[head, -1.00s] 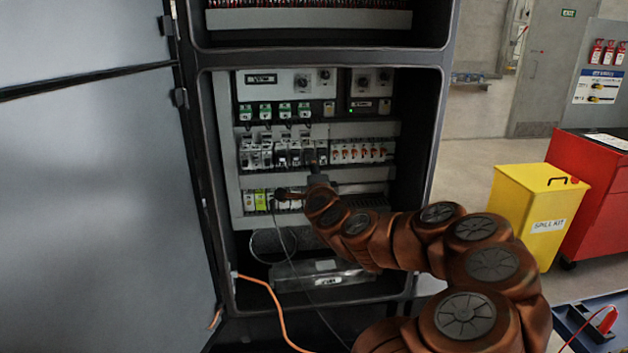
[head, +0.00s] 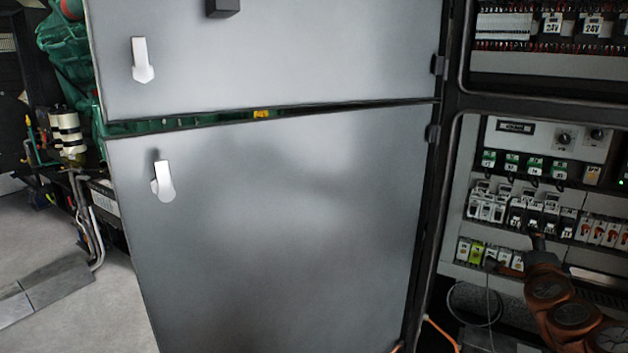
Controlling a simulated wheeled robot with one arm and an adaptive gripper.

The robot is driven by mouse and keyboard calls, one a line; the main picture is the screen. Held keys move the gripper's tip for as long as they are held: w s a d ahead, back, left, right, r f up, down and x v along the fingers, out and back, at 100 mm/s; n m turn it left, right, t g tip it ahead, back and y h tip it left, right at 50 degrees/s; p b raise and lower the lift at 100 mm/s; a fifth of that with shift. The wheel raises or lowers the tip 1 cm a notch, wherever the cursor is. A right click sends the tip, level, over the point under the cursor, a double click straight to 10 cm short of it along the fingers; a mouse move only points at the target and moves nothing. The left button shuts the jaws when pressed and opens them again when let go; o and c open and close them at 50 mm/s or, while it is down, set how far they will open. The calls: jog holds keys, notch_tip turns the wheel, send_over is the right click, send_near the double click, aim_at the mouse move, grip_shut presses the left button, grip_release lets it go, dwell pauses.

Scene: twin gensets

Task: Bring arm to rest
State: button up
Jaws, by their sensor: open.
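My arm shows at the lower right of the head view, brown with round joint caps. My gripper (head: 518,256) is at its end, in front of the lower rows of the open control cabinet (head: 451,240). Its fingers look spread, one up toward the breaker row (head: 520,208) and one left toward the terminal row (head: 477,254). Nothing shows between them. I cannot tell whether the fingers touch the parts behind them.
The lower cabinet door (head: 270,230) and upper door (head: 280,50) stand open to the left of the cabinet. A green engine (head: 72,50) is behind them at the far left. An orange cable (head: 441,334) hangs at the cabinet's lower edge.

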jog(key=w+a+n+y+p, duration=0.25)
jog(key=a+n+y, duration=0.5)
jog(key=a, duration=0.85)
jog(key=s+a+f+n+g+y+p, duration=0.1)
jog(key=s+a+f+n+g+y, duration=0.2)
jog(key=a, duration=0.5)
jog(key=s+a+f+n+g+y+p, duration=0.1)
jog(key=s+a+n+g, duration=0.15)
jog(key=a+n, duration=0.35)
jog(key=s+a+f+n+g+p, duration=0.2)
jog(key=s+a+n+g, duration=0.35)
jog(key=s, duration=0.85)
jog(key=s+r+g+h+p, duration=0.1)
jog(key=s+g, duration=0.2)
jog(key=s, duration=0.6)
jog(key=s+r+n+g+h+p, duration=0.1)
jog(key=s+g, duration=0.2)
jog(key=s, duration=0.6)
jog(key=shift+d+r+h, duration=0.2)
jog(key=shift+h, duration=0.15)
